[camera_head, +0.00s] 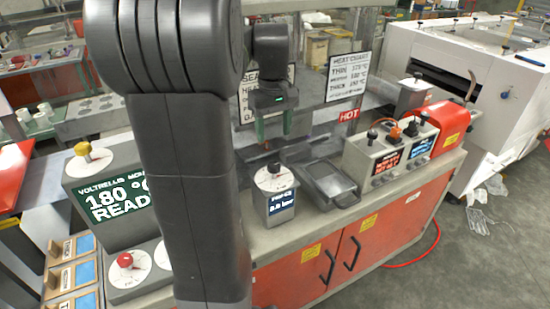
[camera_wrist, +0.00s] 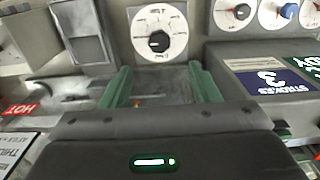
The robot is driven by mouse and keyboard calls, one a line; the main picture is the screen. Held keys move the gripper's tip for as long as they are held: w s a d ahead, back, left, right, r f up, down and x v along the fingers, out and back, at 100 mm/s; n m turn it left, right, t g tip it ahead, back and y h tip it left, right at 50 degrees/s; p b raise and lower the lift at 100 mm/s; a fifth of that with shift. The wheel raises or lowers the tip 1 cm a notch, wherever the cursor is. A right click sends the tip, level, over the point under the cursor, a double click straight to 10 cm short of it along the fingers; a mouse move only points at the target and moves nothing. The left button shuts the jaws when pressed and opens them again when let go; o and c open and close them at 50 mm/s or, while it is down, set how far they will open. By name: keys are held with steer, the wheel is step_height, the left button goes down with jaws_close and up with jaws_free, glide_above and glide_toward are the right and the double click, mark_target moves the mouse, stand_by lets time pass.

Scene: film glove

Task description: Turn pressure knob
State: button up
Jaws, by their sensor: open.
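The pressure knob (camera_head: 274,168) is a small black knob on a white round dial, on top of a grey box (camera_head: 281,203) with a blue display reading in bar. In the wrist view a black knob (camera_wrist: 158,41) on a white dial (camera_wrist: 178,23) shows beyond the fingertips, near the top centre. My gripper (camera_head: 275,125) hangs above and behind the box in the head view, with its green fingers pointing down. In the wrist view my gripper (camera_wrist: 164,82) has its two green fingers wide apart, with nothing between them, apart from the knob.
A grey tray (camera_head: 328,182) sits right of the box, then control boxes with toggles (camera_head: 385,152) and a red cover (camera_head: 440,135). A "HOT" sign (camera_head: 349,116) stands behind. A station with a yellow knob (camera_head: 82,148) and red knob (camera_head: 125,259) is at left.

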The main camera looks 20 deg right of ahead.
mark_target(274, 165)
step_height(274, 165, down, 11)
steer(key=shift+r+p, duration=0.2)
steer(key=shift+p, duration=0.2)
steer(key=c, duration=1)
